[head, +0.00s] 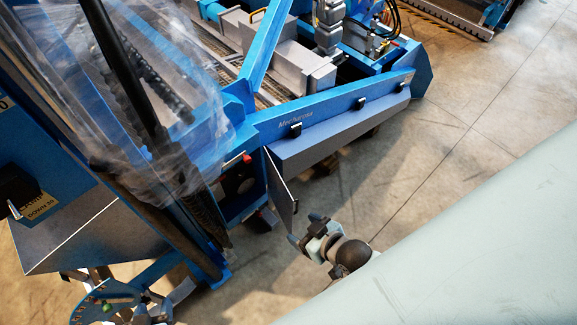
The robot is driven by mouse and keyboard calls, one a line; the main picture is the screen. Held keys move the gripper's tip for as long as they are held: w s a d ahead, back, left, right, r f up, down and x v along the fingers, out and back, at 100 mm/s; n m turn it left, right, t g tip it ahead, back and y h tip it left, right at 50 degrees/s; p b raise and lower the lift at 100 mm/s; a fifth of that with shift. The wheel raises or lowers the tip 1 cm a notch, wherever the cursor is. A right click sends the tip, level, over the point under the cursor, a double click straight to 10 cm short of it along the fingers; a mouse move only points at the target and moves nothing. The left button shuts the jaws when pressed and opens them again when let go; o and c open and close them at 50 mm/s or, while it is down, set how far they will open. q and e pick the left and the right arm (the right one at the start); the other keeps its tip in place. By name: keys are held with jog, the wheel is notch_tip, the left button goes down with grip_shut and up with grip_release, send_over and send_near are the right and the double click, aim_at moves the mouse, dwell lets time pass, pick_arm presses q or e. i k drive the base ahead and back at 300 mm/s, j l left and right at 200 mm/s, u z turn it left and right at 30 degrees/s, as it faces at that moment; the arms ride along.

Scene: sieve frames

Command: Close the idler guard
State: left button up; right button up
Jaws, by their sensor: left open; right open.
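The idler guard looks to be the thin grey panel (281,190) standing swung out from the blue housing (258,208) at the machine's corner. The housing's opening faces out, with a dark round part (238,181) inside and a red knob (247,158) at its top. My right gripper (305,229) is open and empty, just below the panel's lower end. Its fingertips are close to the panel; I cannot tell whether they touch. I cannot make out my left gripper.
A long blue beam (330,108) with a grey skirt runs to the upper right of the housing. Clear plastic sheeting (150,100) hangs at the left. A blue holed plate (92,300) is at the lower left. Bare concrete floor (440,150) lies to the right.

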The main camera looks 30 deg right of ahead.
aim_at(284, 202)
jog(key=l+u, duration=0.1)
jog(key=l, duration=0.4)
jog(key=k+l+u, duration=0.1)
jog(key=l, duration=0.35)
jog(key=k+l+u, duration=0.1)
jog(key=l, duration=0.35)
jog(key=k+l+u, duration=0.15)
jog(key=l, duration=0.35)
jog(key=u, duration=0.5)
